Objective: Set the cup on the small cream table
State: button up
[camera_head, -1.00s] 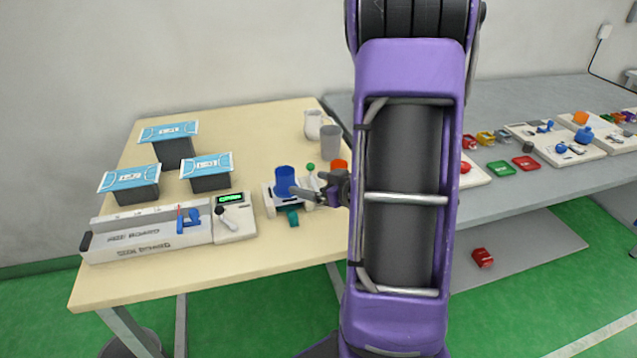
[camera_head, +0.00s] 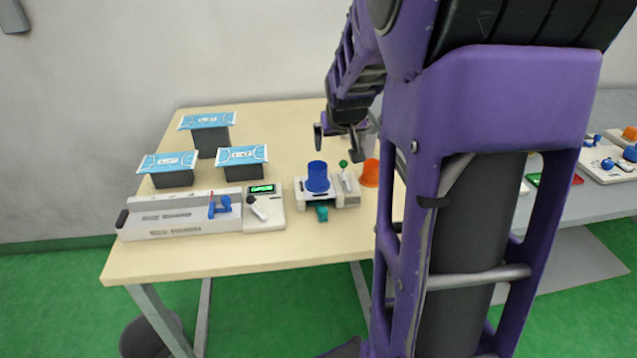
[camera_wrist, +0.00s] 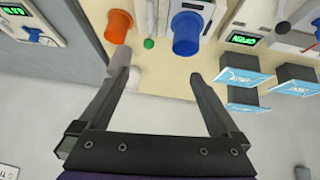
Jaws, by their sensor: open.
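The cream table (camera_head: 150,245) carries several items. My gripper (camera_head: 338,142) is open and empty, over the back right part of the table, behind the blue cylinder. In the wrist view the open fingers (camera_wrist: 157,80) have nothing between their tips. A grey cup (camera_head: 373,138) is mostly hidden behind my gripper and arm. In the wrist view the grey cup (camera_wrist: 122,57) is by the left finger, with a white mug (camera_wrist: 133,79) beside it. The frames do not show which cup the task means.
A blue cylinder (camera_head: 317,176) stands on a white device (camera_head: 345,197), with an orange cup-like piece (camera_head: 370,174) to its right. Blue-topped boxes (camera_head: 207,120), a long white unit (camera_head: 180,218) and a display device (camera_head: 262,208) stand left. Bare table lies at the front.

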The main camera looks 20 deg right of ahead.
jog(key=a+y, duration=0.1)
jog(key=a, duration=0.2)
jog(key=b, duration=0.1)
send_over(319, 187)
jog(key=shift+g, duration=0.3)
jog(key=f, duration=0.8)
jog(key=shift+w+d+f, duration=0.2)
jog(key=shift+w+f, duration=0.15)
jog(key=shift+w, duration=0.05)
jog(key=shift+x, duration=2.95)
jog(key=shift+w+a, duration=0.1)
